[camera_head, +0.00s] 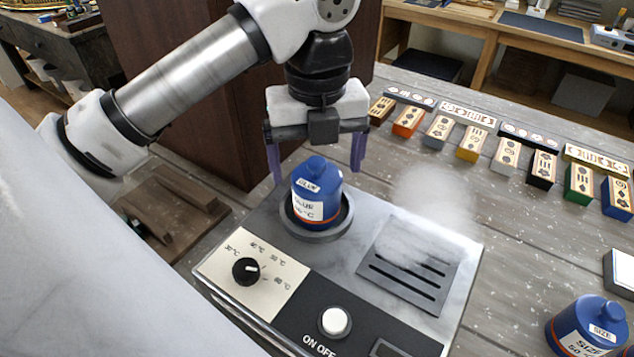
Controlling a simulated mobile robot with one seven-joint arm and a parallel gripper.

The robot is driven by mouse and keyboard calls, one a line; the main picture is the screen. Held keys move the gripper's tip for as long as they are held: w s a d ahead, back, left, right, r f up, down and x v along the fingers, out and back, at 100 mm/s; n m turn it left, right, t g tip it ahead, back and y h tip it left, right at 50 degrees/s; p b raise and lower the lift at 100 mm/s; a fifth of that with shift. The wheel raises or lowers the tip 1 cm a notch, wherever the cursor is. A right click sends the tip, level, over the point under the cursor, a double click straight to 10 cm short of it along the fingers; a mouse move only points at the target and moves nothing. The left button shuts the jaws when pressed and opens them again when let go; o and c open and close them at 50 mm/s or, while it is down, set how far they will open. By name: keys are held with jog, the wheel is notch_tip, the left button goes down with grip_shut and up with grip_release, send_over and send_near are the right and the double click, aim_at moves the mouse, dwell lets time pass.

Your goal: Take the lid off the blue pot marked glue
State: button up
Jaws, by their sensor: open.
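The blue pot marked glue (312,204) stands upright in a dark ring on the grey heater box (381,217). Its blue lid (316,178), with a round knob and a small label, is on the pot. My gripper (317,170) points down over the pot, open, with one purple finger to the left of the lid and one to the right. Gaps show between the fingers and the lid in this view. Whether the fingers line up with the lid in depth is hard to tell.
The heater has a dial (247,271), a white button (334,321) and a vent (408,277) with steam above it. A second blue pot marked size (587,329) stands at the lower right. Patterned blocks (473,143) line the bench's back right.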

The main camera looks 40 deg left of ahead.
aim_at(318, 160)
jog(key=shift+f, duration=0.1)
jog(key=shift+c, duration=0.4)
jog(key=c, duration=1)
notch_tip(318, 160, up, 10)
jog(key=p, duration=0.6)
